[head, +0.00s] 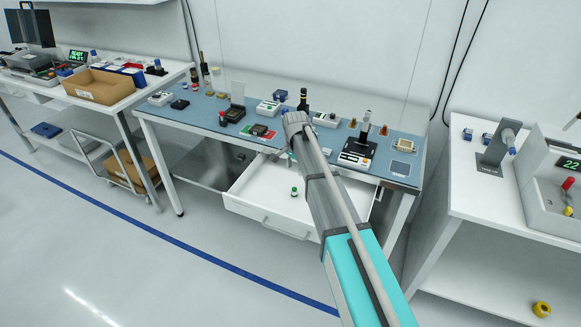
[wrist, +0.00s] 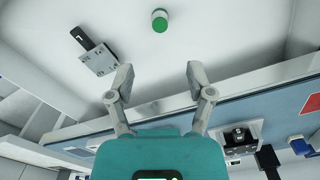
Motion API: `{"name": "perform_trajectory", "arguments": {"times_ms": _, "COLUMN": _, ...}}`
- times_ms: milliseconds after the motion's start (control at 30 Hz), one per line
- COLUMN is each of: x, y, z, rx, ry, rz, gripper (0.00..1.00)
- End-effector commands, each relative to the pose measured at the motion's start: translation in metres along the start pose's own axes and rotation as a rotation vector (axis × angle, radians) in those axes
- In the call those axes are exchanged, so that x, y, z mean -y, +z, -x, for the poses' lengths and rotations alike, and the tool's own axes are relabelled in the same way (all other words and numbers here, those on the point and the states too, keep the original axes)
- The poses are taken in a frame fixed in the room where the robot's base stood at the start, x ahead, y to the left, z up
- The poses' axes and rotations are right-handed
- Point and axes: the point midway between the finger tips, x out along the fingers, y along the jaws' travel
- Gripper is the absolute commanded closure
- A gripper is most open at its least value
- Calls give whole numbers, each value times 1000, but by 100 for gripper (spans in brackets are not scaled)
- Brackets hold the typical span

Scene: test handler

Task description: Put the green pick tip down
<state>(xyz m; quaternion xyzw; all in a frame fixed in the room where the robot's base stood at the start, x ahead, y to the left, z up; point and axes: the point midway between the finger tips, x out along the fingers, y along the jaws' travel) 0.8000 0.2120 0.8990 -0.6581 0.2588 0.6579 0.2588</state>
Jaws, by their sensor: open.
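The green pick tip (head: 294,191) is a small green and white cylinder standing upright inside the open white drawer (head: 262,196) under the blue-topped bench. In the wrist view the tip (wrist: 160,20) shows at top centre with its green end toward the camera, beyond my fingertips and apart from them. My gripper (wrist: 160,74) is open, with nothing between its fingers. In the head view my arm covers the right part of the drawer, and the fingertips are hard to make out.
A metal plate with a black handle (wrist: 95,50) lies left of the tip in the wrist view. The blue bench top (head: 200,110) behind the drawer carries several small devices. A white bench (head: 475,205) stands at the right.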

Motion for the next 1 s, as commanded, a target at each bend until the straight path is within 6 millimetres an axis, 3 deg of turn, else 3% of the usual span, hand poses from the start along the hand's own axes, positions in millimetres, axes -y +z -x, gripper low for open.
{"name": "perform_trajectory", "arguments": {"times_ms": 733, "x": -3, "y": 0, "z": 0, "rx": 0, "ry": 0, "rz": 5, "gripper": 32}}
{"name": "perform_trajectory", "arguments": {"times_ms": 867, "x": -22, "y": 0, "z": 0, "rx": 0, "ry": 0, "rz": 35, "gripper": 32}}
{"name": "perform_trajectory", "arguments": {"times_ms": 1000, "x": -65, "y": 0, "z": 0, "rx": 0, "ry": 0, "rz": 113, "gripper": 32}}
